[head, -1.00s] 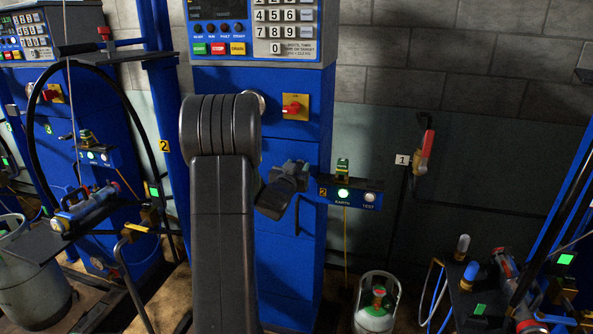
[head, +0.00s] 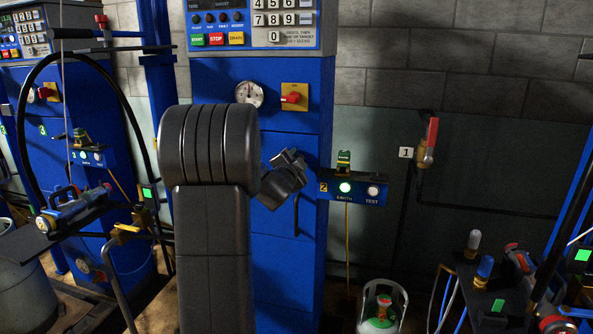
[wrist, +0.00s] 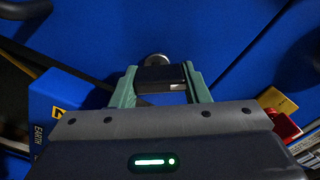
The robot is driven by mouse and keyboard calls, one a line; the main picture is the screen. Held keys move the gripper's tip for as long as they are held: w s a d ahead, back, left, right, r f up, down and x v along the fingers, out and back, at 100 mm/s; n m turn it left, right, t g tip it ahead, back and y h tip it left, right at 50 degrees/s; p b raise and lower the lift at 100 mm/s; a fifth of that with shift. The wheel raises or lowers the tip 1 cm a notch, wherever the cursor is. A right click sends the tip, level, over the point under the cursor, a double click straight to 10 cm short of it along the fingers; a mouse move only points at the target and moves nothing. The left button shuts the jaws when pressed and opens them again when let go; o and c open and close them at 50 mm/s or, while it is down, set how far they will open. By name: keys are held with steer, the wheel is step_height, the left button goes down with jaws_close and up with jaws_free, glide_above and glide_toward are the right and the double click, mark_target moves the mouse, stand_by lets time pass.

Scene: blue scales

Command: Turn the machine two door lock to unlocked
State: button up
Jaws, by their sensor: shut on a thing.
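Machine two is the blue cabinet (head: 285,250) in the middle of the head view, its front partly covered by my arm. My gripper (head: 298,160) is at the right side of its front, below the red rotary switch (head: 292,97). In the wrist view the two green fingers of my gripper (wrist: 160,74) are shut on a small dark block, the door lock handle (wrist: 156,77).
A blue box (head: 353,188) marked 2, with EARTH and TEST lamps, juts out right beside my gripper. A round gauge (head: 249,93) and a keypad (head: 283,20) are above. A red-handled valve (head: 428,143) is on the wall, a gas cylinder (head: 380,320) below.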

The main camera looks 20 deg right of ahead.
steer(key=m+b, duration=0.2)
steer(key=m, duration=0.2)
steer(key=shift+f+b, duration=0.15)
steer(key=shift+b, duration=0.25)
steer(key=shift+s+d+m+b, duration=0.1)
steer(key=shift+m+b, duration=0.6)
steer(key=shift+m, duration=0.9)
steer(key=o, duration=1)
steer(key=v, duration=1.3)
steer(key=shift+s+a, duration=0.25)
steer(key=shift+s, duration=0.05)
